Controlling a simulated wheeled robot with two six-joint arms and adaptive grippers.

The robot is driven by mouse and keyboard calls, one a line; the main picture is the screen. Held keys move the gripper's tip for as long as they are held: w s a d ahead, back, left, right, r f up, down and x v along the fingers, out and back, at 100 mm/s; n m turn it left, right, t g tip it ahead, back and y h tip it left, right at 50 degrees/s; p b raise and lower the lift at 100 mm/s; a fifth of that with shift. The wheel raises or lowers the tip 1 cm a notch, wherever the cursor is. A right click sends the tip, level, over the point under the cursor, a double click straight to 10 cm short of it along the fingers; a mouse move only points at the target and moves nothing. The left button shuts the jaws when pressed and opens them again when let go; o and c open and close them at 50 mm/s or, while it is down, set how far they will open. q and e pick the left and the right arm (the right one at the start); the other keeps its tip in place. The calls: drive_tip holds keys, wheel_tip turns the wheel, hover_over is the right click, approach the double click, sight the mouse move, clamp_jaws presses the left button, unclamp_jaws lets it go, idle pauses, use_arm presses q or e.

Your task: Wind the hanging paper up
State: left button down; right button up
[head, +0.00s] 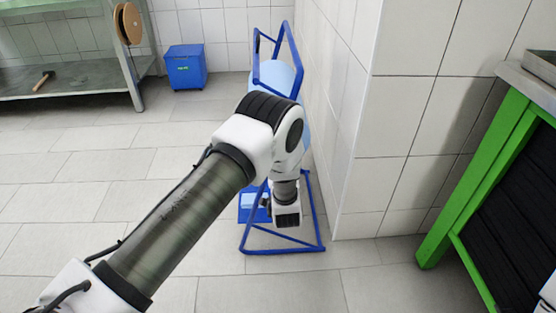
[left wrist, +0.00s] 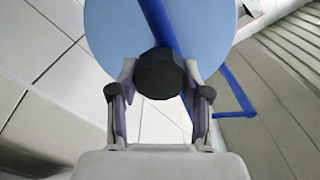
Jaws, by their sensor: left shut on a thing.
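A light blue paper roll (head: 285,75) sits in a blue tube stand (head: 284,249) beside the wall corner. My left arm covers much of the roll and stand in the head view. In the left wrist view the round end of the roll (left wrist: 110,35) fills the top, with a blue bar (left wrist: 156,18) across it. My left gripper (left wrist: 160,78) is shut on a black knob (left wrist: 160,72) in front of the roll's end. A small pale blue patch (head: 250,200) shows low in the stand; I cannot tell if it is hanging paper. My right gripper is out of view.
The tiled wall (head: 342,130) is close on the stand's right. A green-framed bench (head: 490,150) stands at the right. A blue bin (head: 186,68) and a metal shelf (head: 70,95) with a hammer (head: 43,80) are at the back left. Floor left of the stand is clear.

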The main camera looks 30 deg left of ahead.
use_arm(q)
drive_tip(key=m+p, duration=0.1)
drive_tip(key=m, duration=0.5)
drive_tip(key=shift+m, duration=0.3)
drive_tip(key=m+p, duration=0.1)
drive_tip(key=m, duration=0.5)
drive_tip(key=shift+f, duration=0.15)
drive_tip(key=c, duration=0.5)
unclamp_jaws()
drive_tip(key=shift+w, duration=0.1)
drive_tip(key=v, duration=1.2)
